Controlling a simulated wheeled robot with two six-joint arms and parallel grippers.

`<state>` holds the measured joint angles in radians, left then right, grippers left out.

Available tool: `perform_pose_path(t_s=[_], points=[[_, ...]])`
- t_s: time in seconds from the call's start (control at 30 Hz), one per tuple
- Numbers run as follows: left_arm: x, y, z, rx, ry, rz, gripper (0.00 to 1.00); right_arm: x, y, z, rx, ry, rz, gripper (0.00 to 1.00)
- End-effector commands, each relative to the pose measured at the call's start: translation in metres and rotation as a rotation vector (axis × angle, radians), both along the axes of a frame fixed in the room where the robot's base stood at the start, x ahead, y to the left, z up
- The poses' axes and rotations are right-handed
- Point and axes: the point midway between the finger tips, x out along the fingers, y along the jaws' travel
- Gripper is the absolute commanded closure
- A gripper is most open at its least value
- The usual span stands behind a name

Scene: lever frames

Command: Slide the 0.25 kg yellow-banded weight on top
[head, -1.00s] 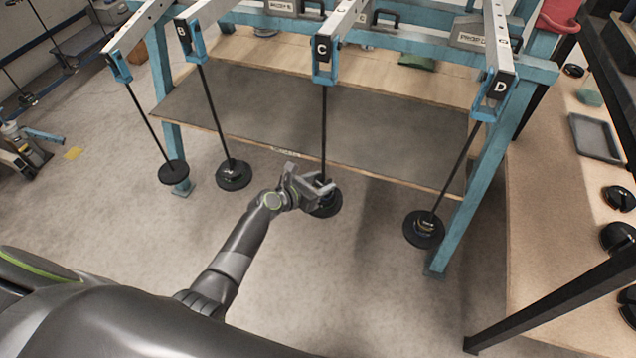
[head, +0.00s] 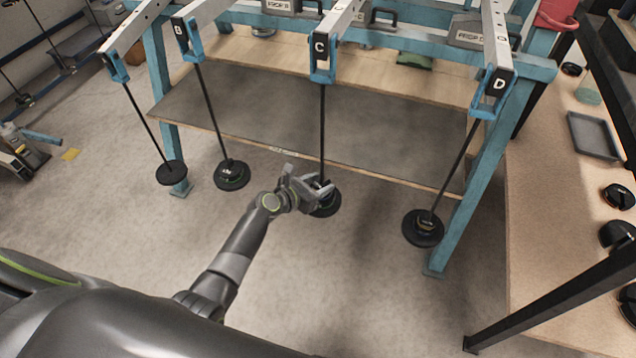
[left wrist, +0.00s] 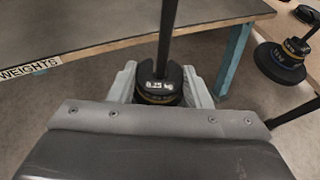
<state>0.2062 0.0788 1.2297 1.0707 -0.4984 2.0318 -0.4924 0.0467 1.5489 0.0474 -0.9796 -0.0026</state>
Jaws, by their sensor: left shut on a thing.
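The black 0.25 kg weight (left wrist: 161,84) is between the fingers of my left gripper (left wrist: 164,88) in the left wrist view. A yellow band shows around its side. The rod of hanger C (head: 322,120) stands in the weight's slot. Hanger C's stack (head: 325,206) is directly below, partly hidden by my left gripper (head: 318,187) in the head view. The gripper is shut on the weight at the rod. I cannot tell whether the weight touches the stack under it. My right gripper is out of view.
Hanger B (head: 232,174) hangs to the left and hanger D (head: 423,227) to the right, both with discs. A grey shelf (head: 380,120) lies behind the rods. A wooden bench (head: 555,215) with a tray (head: 594,136) and black weights runs along the right. The floor in front is clear.

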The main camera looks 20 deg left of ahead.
Motion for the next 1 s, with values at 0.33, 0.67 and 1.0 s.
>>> perform_pose_path(t_s=[0.33, 0.67, 1.0], points=[[0.0004, -0.0003, 0.0011, -0.001, -0.002, 0.0, 0.38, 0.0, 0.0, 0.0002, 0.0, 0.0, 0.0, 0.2], [-0.0003, 0.0, -0.0004, -0.001, 0.001, -0.001, 0.31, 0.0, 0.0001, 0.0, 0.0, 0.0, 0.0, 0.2], [-0.0031, 0.0016, 0.0028, 0.0, 0.001, 0.0, 0.31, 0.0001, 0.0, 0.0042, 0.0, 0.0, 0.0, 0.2]])
